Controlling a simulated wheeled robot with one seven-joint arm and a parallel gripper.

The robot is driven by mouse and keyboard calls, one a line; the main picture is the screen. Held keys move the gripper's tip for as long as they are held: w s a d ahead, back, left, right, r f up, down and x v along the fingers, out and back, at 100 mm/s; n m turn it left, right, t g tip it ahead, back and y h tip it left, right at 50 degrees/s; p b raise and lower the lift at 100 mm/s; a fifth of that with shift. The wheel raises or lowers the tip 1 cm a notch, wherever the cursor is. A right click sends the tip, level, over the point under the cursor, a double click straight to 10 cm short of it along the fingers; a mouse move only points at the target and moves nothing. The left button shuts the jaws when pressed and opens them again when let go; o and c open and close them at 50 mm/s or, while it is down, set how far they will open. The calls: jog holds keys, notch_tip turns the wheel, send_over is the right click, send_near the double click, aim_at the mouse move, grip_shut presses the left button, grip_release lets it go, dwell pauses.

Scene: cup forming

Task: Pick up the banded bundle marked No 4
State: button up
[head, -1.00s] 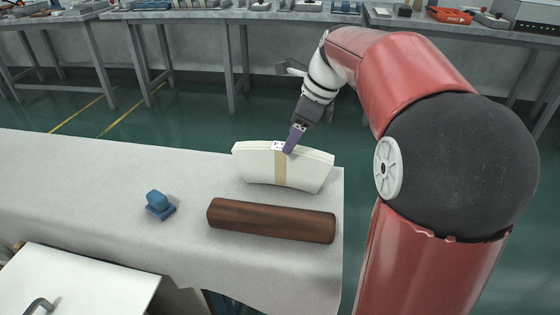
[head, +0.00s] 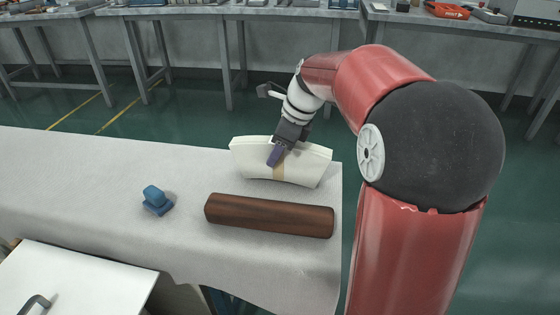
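The banded bundle (head: 306,163) is a curved stack of cream sheets with a tan paper band round its middle. It stands on the grey-white table near the right end, behind the wooden roller. My gripper (head: 274,158) comes down from above and behind, with its purple finger in front of the bundle's near face at the band. The finger covers most of the band's upper part, and no number can be read. Only one finger shows clearly; the other is hidden, so I cannot tell whether the gripper is closed on the bundle.
A dark wooden roller (head: 268,216) lies just in front of the bundle. A small blue block-like object (head: 156,200) sits to the left. The left of the cloth-covered table (head: 70,180) is clear. A white panel with a handle (head: 90,280) is at front left. Workbenches stand behind.

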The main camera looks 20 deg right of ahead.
grip_shut()
jog(key=shift+r, duration=0.15)
